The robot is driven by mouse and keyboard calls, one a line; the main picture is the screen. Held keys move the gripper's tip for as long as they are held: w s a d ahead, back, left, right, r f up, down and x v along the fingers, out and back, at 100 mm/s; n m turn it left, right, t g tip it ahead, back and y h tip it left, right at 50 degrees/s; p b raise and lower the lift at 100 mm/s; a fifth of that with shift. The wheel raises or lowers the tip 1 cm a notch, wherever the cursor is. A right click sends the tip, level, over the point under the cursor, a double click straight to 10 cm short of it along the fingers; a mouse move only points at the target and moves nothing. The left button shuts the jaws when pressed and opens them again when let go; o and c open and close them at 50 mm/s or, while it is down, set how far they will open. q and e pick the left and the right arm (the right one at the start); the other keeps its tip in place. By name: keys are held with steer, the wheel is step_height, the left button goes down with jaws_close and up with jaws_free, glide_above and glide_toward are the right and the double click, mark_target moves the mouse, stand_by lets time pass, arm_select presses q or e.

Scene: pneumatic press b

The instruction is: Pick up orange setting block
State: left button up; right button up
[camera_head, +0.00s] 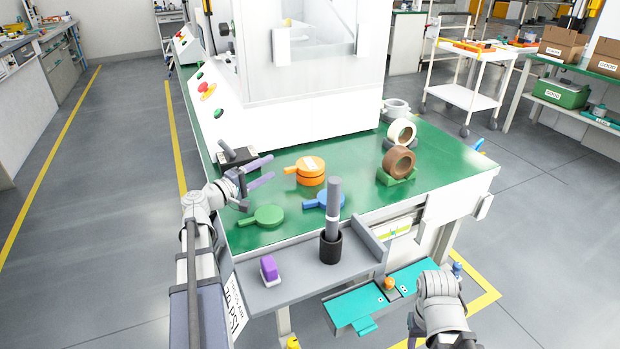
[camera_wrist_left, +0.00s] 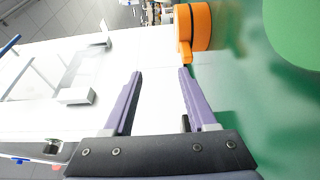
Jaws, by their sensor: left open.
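The orange setting block (camera_head: 311,170) is a round, thick disc with a short handle pointing left, on the green table top (camera_head: 450,165) in front of the white press. In the left wrist view it shows at the upper right (camera_wrist_left: 200,27), its handle near one fingertip. My left gripper (camera_head: 271,167) has purple fingers. It is open and empty, just left of the block's handle and apart from it. It also shows in the left wrist view (camera_wrist_left: 160,73).
A green paddle-shaped block (camera_head: 268,216) and a blue one (camera_head: 330,200) lie nearer on the table. A dark grey rod (camera_head: 332,215) stands in a black cup. Tape rolls (camera_head: 400,161) stand at the right. The white press (camera_head: 310,105) stands behind. A purple block (camera_head: 269,267) sits in front.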

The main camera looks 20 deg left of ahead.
mark_target(285, 169)
arm_select(q)
step_height(285, 169, down, 5)
steer(key=b, duration=0.4)
steer(key=shift+f, duration=0.1)
steer(key=shift+w+d+r+p, duration=0.15)
steer(key=shift+w+r+p, duration=0.25)
steer(key=shift+w, duration=0.2)
steer(key=x, duration=0.6)
steer(key=shift+w, duration=0.15)
jaws_close()
stand_by(0.5)
